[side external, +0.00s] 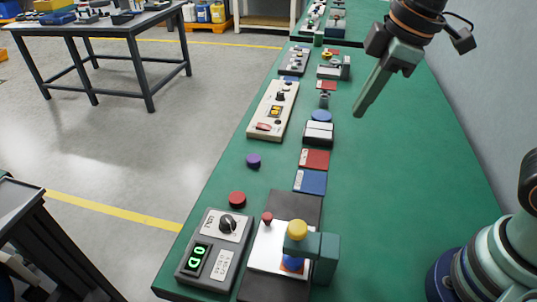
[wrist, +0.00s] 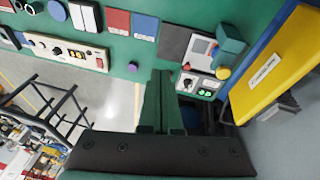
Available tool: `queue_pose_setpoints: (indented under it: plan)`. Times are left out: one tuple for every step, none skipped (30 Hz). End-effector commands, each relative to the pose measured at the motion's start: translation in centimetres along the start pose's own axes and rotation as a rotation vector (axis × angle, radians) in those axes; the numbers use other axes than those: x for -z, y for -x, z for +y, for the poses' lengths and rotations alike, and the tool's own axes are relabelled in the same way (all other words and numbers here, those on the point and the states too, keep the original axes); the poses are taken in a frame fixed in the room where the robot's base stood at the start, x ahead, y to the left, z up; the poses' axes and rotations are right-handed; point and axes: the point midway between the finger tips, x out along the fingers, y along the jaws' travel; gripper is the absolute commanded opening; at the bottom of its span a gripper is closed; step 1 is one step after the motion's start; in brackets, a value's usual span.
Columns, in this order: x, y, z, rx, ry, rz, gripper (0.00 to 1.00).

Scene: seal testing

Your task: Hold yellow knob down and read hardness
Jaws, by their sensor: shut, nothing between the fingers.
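The yellow knob (side external: 297,229) tops a teal tester (side external: 326,255) on the near part of the green bench. Below the knob, a blue disc with some red sits over a white plate (side external: 265,252). The grey readout box (side external: 215,232) beside it has a dial and green lit characters (side external: 197,257), which look like two digits but are hard to read. My gripper (side external: 360,112) is shut and empty, high above the bench, well apart from the knob. In the wrist view, the yellow knob (wrist: 223,73) lies to the right of my fingertips (wrist: 161,73).
A red cap (side external: 237,199) and a purple cap (side external: 254,160) lie near the bench's left edge. Red (side external: 314,159) and blue (side external: 310,182) pads lie behind the tester. A cream control panel (side external: 273,112) stands farther back. Green bench to the tester's right is clear.

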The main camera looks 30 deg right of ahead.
Motion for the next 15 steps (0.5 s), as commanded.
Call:
queue_pose_setpoints:
  plan:
    - [1.4, 0.0, -1.2, 0.033, 0.141, -0.019, 0.00]
    - [2.1, 0.1, -1.9, 0.050, 0.223, -0.029, 0.00]
    - [3.0, 0.2, -2.8, 0.074, 0.333, -0.041, 0.00]
    - [3.6, 0.2, -3.5, 0.091, 0.415, -0.049, 0.00]
    - [4.2, 0.3, -4.2, 0.110, 0.498, -0.057, 0.00]
    - [5.0, 0.4, -5.2, 0.134, 0.607, -0.066, 0.00]
    - [5.6, 0.4, -6.0, 0.152, 0.689, -0.073, 0.00]
    - [6.1, 0.5, -6.8, 0.171, 0.769, -0.080, 0.00]
    - [6.7, 0.5, -7.8, 0.194, 0.870, -0.086, 0.00]
    - [7.2, 0.6, -8.5, 0.211, 0.942, -0.091, 0.00]
    - [7.6, 0.6, -9.2, 0.227, 1.011, -0.094, 0.00]
    - [8.1, 0.7, -10.1, 0.247, 1.096, -0.097, 0.00]
    - [8.3, 0.7, -10.8, 0.263, 1.153, -0.101, 0.00]
    - [8.6, 0.8, -11.3, 0.275, 1.207, -0.103, 0.00]
    - [8.9, 0.8, -12.0, 0.291, 1.271, -0.105, 0.00]
